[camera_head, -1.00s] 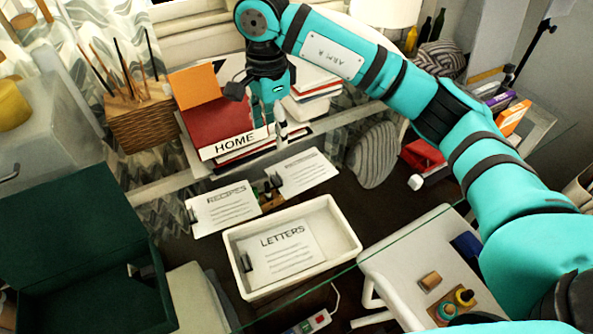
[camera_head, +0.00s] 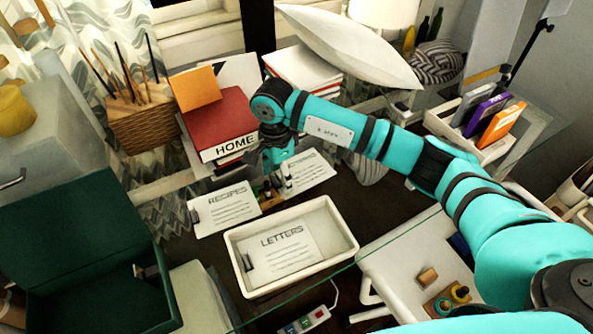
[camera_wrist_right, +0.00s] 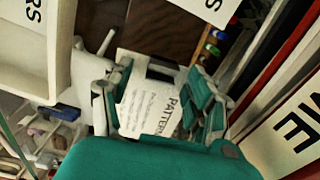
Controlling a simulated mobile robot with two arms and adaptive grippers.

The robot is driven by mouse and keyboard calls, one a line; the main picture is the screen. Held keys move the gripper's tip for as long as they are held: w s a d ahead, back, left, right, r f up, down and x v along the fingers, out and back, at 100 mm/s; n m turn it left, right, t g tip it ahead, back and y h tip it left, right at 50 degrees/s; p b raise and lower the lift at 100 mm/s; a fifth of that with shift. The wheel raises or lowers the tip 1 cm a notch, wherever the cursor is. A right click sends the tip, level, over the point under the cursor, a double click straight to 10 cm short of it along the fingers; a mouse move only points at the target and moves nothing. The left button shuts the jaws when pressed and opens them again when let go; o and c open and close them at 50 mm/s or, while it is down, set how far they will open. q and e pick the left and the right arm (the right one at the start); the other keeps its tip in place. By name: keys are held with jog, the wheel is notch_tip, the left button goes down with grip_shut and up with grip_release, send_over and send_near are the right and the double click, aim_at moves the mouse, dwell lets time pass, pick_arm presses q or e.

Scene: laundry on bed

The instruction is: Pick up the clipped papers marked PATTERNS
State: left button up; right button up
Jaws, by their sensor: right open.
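The clipped papers marked PATTERNS are a white printed sheet (camera_head: 312,172) behind the white tray in the head view, partly covered by my right gripper (camera_head: 276,184). In the right wrist view the PATTERNS sheet (camera_wrist_right: 143,110) shows between the two fingers of my right gripper (camera_wrist_right: 156,98), with its heading readable and a dark clip partly seen at its upper edge. The right gripper is open and empty, pointing down at the left end of the sheet. I cannot tell whether it touches the sheet. My left gripper is not in view.
The RECIPES papers (camera_head: 224,210) lie to the left. A white tray (camera_head: 347,243) holding the LETTERS papers (camera_head: 280,250) stands in front. Small bottles (camera_wrist_right: 209,45) stand near the sheet. The red HOME book stack (camera_head: 220,122) rises close behind and left.

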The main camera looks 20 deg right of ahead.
jog(key=shift+f, duration=0.1)
jog(key=shift+c, duration=0.2)
grip_shut()
